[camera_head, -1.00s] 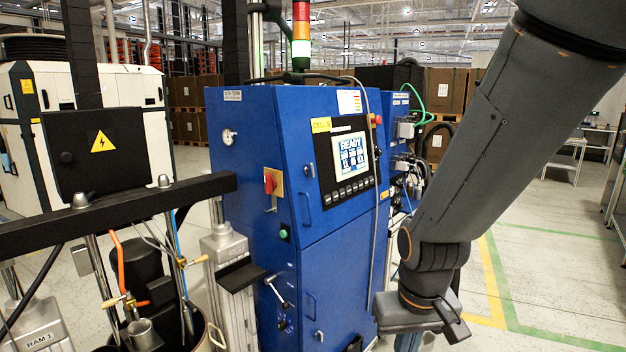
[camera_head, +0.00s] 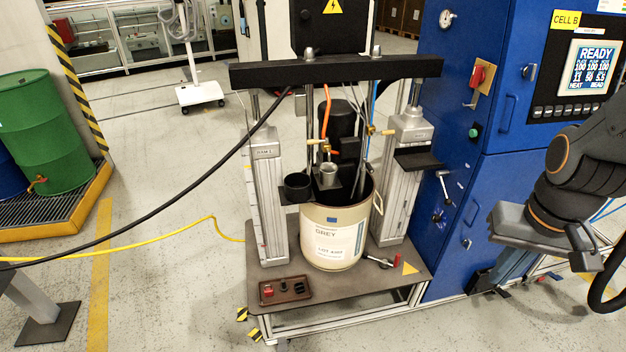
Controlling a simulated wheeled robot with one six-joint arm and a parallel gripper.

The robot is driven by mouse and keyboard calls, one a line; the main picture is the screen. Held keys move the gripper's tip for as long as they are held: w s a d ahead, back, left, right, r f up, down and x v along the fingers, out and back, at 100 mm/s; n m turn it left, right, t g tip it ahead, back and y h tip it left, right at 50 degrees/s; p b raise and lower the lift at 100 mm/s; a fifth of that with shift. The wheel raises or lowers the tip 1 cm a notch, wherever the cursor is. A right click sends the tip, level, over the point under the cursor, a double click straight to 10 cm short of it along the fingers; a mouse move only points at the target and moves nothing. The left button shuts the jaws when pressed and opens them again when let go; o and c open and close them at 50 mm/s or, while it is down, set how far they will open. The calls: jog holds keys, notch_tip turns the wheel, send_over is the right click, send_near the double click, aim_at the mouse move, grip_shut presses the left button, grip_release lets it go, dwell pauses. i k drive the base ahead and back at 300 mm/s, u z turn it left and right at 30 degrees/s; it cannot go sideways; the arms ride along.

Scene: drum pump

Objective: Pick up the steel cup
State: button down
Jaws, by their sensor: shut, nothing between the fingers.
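The small steel cup (camera_head: 328,176) stands upright near the middle of the picture, above the back rim of the pail, on what looks like a dark bracket of the pump. A black round holder (camera_head: 298,188) is just left of it. Part of the pump and brass-handled valves are close behind the cup. My gripper (camera_head: 498,280) is at the right, in front of the blue cabinet, pointing down and left. It is well apart from the cup, shut and empty. Its fingertips are small and hard to make out against the dark cabinet base.
The pail labelled GREY (camera_head: 334,240) stands on the pump's base plate between two upright rams. A black crossbeam (camera_head: 335,70) spans above the cup. A black hose (camera_head: 190,212) hangs at the left. The blue cabinet (camera_head: 505,165) fills the right. Floor at front left is mostly clear.

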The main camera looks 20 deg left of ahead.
aim_at(328, 175)
jog(key=u, duration=1)
jog(key=k, duration=0.55)
jog(key=z, duration=0.35)
jog(key=i, duration=0.6)
jog(key=u, duration=0.6)
jog(key=i, duration=0.95)
jog(key=u, duration=0.15)
